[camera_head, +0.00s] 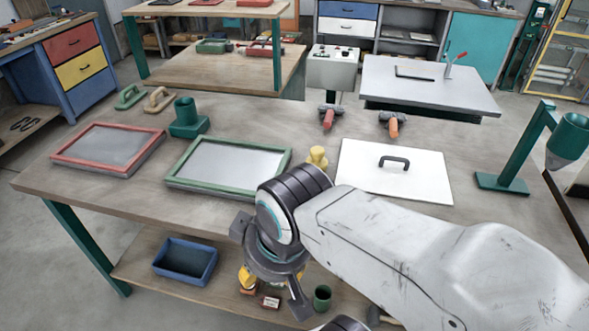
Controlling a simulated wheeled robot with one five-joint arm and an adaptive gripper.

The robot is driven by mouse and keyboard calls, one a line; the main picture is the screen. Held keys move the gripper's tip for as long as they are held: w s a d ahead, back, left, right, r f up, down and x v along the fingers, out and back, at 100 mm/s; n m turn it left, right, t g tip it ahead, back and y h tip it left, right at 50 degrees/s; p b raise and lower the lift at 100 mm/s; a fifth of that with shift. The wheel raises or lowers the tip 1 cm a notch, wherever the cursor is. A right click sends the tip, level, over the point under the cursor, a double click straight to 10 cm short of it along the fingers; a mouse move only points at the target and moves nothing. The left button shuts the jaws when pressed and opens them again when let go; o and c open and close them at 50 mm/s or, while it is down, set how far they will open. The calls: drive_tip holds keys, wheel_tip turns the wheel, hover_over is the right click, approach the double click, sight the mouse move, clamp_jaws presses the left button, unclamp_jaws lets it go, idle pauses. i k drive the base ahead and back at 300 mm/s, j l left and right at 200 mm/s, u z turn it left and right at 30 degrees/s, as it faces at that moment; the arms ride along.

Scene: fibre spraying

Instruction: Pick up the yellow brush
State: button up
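A yellow object (317,157) stands on the workbench just behind my arm. Its lower part is partly hidden, and I cannot tell whether it is the yellow brush. Another yellow item (247,278) shows beside and below my gripper, partly covered by it, seemingly at the lower shelf. My gripper (270,265) is at the bench's front edge, pointing down, with its dark fingers spread apart. I see nothing held between them, though the wrist hides part of that space.
On the workbench (228,123) lie a red-framed screen (108,146), a green-framed screen (228,165) and a white plate with a black handle (395,187). Red-handled (328,117) and orange-handled (393,125) tools lie behind. A blue bin (186,262) and green cup (322,297) are below.

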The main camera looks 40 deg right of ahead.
sight(317, 157)
drive_tip(key=z, duration=1.15)
